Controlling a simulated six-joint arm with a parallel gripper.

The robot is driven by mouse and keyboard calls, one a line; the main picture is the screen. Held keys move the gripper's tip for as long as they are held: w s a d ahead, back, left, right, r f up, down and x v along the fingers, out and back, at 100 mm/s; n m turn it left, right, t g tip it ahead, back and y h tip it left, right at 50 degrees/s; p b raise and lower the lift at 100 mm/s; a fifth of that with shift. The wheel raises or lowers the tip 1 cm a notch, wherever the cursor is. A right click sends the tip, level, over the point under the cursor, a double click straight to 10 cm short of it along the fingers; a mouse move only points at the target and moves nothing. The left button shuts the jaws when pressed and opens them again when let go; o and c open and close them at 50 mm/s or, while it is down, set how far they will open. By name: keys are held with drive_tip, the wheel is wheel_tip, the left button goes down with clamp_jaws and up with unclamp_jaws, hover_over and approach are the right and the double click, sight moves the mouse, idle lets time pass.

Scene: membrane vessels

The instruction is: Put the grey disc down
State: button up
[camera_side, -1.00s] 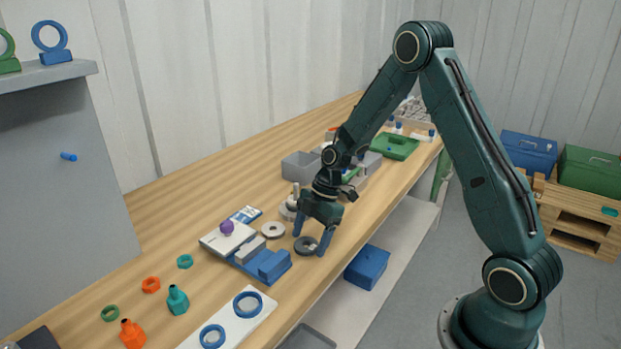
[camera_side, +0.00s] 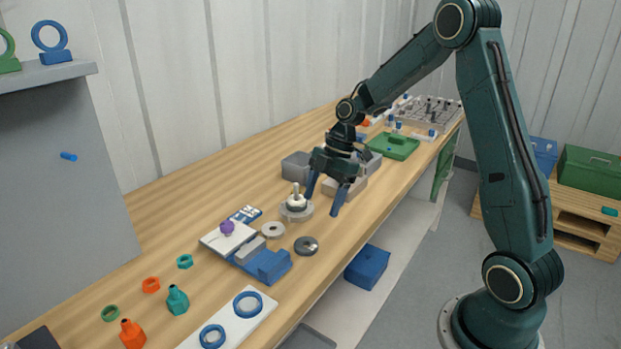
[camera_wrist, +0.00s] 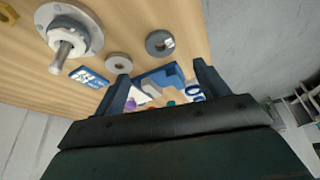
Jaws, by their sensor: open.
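The grey disc (camera_side: 306,246), a dark ring with a hole in the middle, lies flat on the wooden table near its front edge, right of the blue block. In the wrist view it shows as a dark grey ring (camera_wrist: 160,43). My gripper (camera_side: 323,205) is open and empty, raised behind the disc and apart from it. Its two fingers also show in the wrist view (camera_wrist: 163,80) with nothing held between them.
A lighter ring (camera_side: 272,230) lies left of the disc. A round flanged base with an upright post (camera_side: 296,209) stands behind it. A blue block (camera_side: 268,264) and a white device with a purple knob (camera_side: 227,235) are to the left. Grey bins (camera_side: 298,165) stand further back.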

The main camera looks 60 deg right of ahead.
drive_tip(key=shift+v, duration=0.9)
drive_tip(key=shift+r, duration=0.1)
drive_tip(key=s+a+r+m+t+h, duration=0.2)
drive_tip(key=s+a+r+m+h, duration=0.1)
drive_tip(key=s+a+r+m, duration=0.65)
drive_tip(key=s+r+m+t, duration=0.1)
drive_tip(key=s+r+m, duration=0.1)
drive_tip(key=s, duration=0.4)
drive_tip(key=s+r+m+t+h, duration=0.1)
drive_tip(key=s+r+m, duration=0.1)
drive_tip(key=s, duration=0.5)
drive_tip(key=shift+a+m, duration=0.3)
drive_tip(key=shift+m, duration=0.45)
